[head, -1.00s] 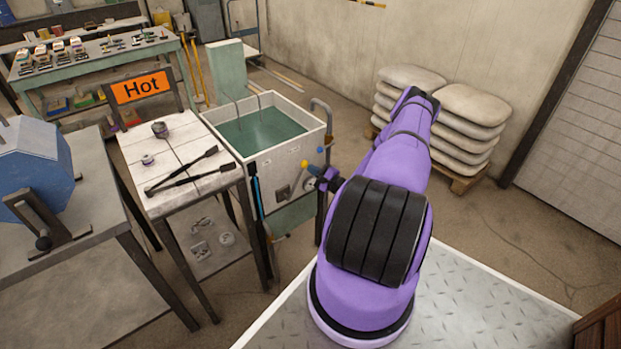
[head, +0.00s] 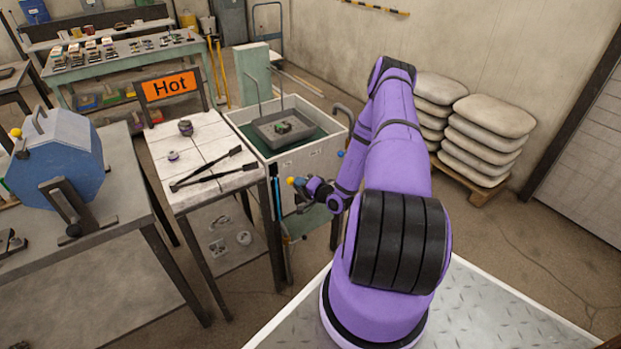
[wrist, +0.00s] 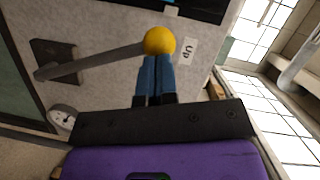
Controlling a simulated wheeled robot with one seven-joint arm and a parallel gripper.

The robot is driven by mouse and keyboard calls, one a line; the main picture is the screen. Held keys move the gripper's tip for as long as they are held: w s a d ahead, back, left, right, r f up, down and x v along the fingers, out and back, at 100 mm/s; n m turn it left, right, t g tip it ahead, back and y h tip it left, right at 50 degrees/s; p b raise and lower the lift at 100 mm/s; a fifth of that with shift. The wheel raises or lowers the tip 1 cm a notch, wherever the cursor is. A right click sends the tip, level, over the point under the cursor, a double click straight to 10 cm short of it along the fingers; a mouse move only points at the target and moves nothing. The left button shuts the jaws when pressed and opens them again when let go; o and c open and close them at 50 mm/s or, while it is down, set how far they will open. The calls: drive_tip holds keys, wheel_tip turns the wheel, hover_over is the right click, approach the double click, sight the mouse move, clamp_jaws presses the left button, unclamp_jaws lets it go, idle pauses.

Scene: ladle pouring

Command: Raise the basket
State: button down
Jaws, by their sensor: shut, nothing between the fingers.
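The grey basket (head: 292,124), with dark pieces in it, shows above the green liquid in the white tank (head: 333,143). It hangs from thin upright rods. A lever with a yellow knob (wrist: 160,40) is on the tank's front panel, beside an "Up" label (wrist: 188,52). The knob also shows small in the head view (head: 291,181). My gripper (wrist: 155,60) is shut and empty, its blue fingertips at the knob, touching or very close. In the head view my gripper (head: 302,184) is at the tank's front, partly hidden by my arm.
A table (head: 195,150) with black tongs (head: 212,170) and a "Hot" sign (head: 170,86) stands left of the tank. A blue polygonal drum (head: 62,155) is further left. Stacked sacks (head: 485,140) sit on a pallet at right. Open floor lies between.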

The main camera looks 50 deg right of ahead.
drive_tip(key=shift+n, duration=0.4)
drive_tip(key=shift+w+a+f, duration=0.25)
drive_tip(key=shift+a+f, duration=0.2)
drive_tip(key=shift+a, duration=0.4)
drive_tip(key=shift+w+a+f, duration=0.25)
drive_tip(key=shift+a+f, duration=0.15)
drive_tip(key=shift+a, duration=0.45)
drive_tip(key=shift+w+a+f, duration=0.25)
drive_tip(key=shift+a+f, duration=0.2)
drive_tip(key=shift+a, duration=0.5)
drive_tip(key=s+r, duration=0.1)
drive_tip(key=s, duration=1)
drive_tip(key=shift+d+r, duration=0.15)
drive_tip(key=shift+d, duration=0.25)
